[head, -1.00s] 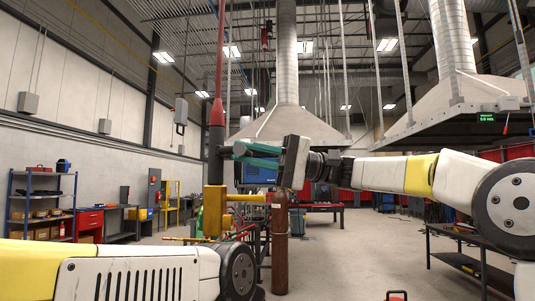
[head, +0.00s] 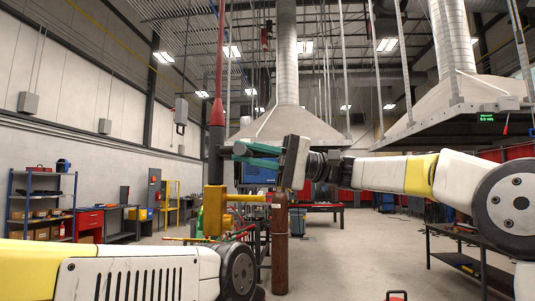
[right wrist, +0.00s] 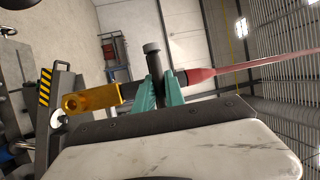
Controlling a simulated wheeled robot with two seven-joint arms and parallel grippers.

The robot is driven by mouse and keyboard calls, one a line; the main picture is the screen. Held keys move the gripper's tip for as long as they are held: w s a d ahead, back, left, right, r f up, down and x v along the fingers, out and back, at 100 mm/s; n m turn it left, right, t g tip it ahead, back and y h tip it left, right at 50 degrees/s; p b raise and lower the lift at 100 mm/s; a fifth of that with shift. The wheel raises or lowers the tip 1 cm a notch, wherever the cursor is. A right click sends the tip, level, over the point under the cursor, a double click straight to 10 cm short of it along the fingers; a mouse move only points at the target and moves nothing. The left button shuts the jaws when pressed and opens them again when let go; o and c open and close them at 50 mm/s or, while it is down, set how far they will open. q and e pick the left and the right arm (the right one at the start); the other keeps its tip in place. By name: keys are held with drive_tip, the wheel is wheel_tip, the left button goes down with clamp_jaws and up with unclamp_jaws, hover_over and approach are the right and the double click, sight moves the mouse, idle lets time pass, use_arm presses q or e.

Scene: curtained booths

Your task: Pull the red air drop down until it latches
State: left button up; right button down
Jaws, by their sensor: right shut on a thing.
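The red air drop (head: 217,112) hangs from above as a red hose that widens into a red cone. Below the cone is a dark sleeve, then a yellow end fitting (head: 214,205) with a yellow side arm. It also shows in the right wrist view, with the red hose (right wrist: 245,68) running right and the yellow fitting (right wrist: 92,98) at left. My right gripper (head: 236,155) has green fingers shut on the dark sleeve, below the red cone. The fingers (right wrist: 159,92) partly hide the sleeve in the right wrist view. My left gripper is not in view; only my left arm shows.
A brown gas cylinder (head: 280,245) stands just right of the drop. Behind are a blue shelf rack (head: 42,205), a red tool cabinet (head: 88,223) and a large extraction hood (head: 290,125). A dark bench (head: 470,260) stands at right. The floor between is mostly open.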

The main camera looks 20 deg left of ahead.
idle(0.4)
wheel_tip(320, 180, down, 12)
drive_tip(key=shift+f, duration=0.2)
drive_tip(key=c, duration=1.4)
unclamp_jaws()
drive_tip(key=v, duration=0.8)
